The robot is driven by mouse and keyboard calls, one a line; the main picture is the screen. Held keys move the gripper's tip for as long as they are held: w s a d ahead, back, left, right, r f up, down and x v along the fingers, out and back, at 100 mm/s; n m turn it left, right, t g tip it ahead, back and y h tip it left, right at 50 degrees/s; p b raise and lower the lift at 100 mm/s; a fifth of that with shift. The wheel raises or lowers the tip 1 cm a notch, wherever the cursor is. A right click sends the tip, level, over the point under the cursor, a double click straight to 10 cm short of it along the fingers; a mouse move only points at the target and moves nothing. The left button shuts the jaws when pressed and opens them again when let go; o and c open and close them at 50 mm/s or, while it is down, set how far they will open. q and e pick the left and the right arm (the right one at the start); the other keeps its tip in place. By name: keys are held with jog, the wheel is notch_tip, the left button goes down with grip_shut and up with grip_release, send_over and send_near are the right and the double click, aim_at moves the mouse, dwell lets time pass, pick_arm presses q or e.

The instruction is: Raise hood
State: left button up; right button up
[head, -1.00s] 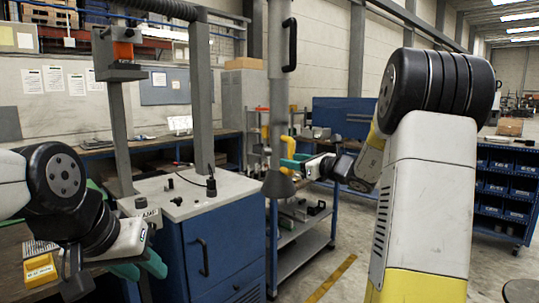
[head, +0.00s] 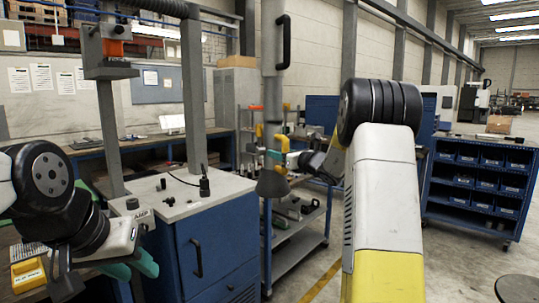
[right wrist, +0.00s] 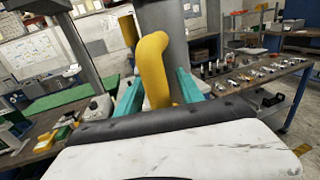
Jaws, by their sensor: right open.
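The grey fume hood cone (head: 272,184) hangs at the lower end of a vertical grey tube (head: 274,100) in the middle of the head view. A bent yellow handle (head: 284,144) is fixed on its side. My right gripper (head: 277,158) is at this handle. In the right wrist view the yellow handle (right wrist: 156,62) runs between the two teal fingers of my right gripper (right wrist: 158,88), which are spread with space around it. My left gripper (head: 134,270) is low at the left, away from the hood, its teal fingers apart and empty.
A blue cabinet (head: 215,245) with a light top stands left of the hood. A grey post (head: 196,95) rises behind it. A metal cart (head: 300,243) stands behind the hood. A blue bin shelf (head: 480,180) is at the right. A black handle (head: 286,43) is on the upper tube.

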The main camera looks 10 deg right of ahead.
jog(key=shift+c, duration=0.2)
grip_shut()
dwell(1.1)
